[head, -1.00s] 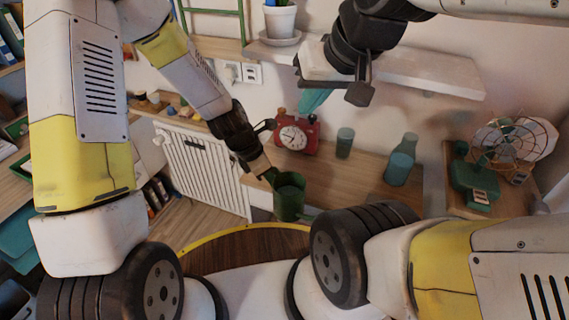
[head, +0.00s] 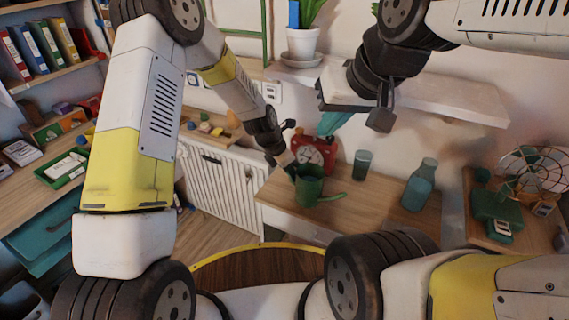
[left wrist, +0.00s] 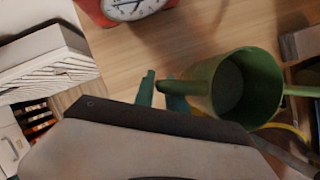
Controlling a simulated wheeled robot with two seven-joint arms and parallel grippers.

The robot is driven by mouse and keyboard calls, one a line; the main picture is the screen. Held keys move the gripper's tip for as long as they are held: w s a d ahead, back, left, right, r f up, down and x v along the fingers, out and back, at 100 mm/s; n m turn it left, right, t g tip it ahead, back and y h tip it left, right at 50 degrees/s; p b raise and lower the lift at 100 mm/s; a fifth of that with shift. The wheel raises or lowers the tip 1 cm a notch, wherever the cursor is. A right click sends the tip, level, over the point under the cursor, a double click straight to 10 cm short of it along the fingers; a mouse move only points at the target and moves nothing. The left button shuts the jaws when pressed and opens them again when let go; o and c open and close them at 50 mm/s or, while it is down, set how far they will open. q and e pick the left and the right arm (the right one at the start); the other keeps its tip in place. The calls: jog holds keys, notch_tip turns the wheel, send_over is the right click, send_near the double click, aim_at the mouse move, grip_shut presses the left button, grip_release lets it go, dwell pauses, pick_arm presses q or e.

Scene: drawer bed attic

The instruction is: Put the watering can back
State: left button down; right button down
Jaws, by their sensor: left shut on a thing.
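The green watering can (head: 309,188) is over the small wooden table, in front of the red alarm clock (head: 316,150). It looks nearly upright, its spout pointing right. My left gripper (head: 287,164) is at its left side, shut on its handle. In the left wrist view the can (left wrist: 246,88) is right of centre, and the teal fingertips (left wrist: 162,90) close around its handle end. I cannot tell whether the can touches the table. My right gripper (head: 330,122) is higher, in front of the wall shelf; its teal tips are partly hidden and their opening is unclear.
A fan (head: 533,172) is at far right. A white shelf (head: 450,98) with a potted plant (head: 302,42) hangs above. A white radiator (head: 222,188) is left.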

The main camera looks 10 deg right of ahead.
aim_at(290, 180)
pick_arm(q)
jog(key=shift+w+f, duration=0.1)
jog(key=shift+f, duration=1.65)
jog(key=shift+f, duration=0.1)
jog(key=c, duration=1.4)
grip_release()
jog(key=shift+o, duration=0.2)
jog(key=s+a+r+m+t, duration=0.1)
jog(key=s+a+r+m, duration=0.3)
jog(key=r, duration=0.5)
jog(key=s+a+r+m, duration=0.25)
jog(key=a+r, duration=0.35)
jog(key=r, duration=0.4)
jog(key=s+a+r+m+t, duration=0.1)
jog(key=s+a+r+m, duration=0.1)
jog(key=a+r+m, duration=0.5)
jog(key=s+a+r+m+t+y, duration=0.1)
jog(key=s+a+r+m, duration=0.3)
jog(key=s, duration=0.4)
jog(key=s+a+r+m+t+y, duration=0.1)
jog(key=s+a+r+m, duration=0.3)
jog(key=s+r+m, duration=0.2)
jog(key=shift+s+a+r, duration=0.15)
jog(key=shift+s+a, duration=0.2)
jog(key=shift+s, duration=0.85)
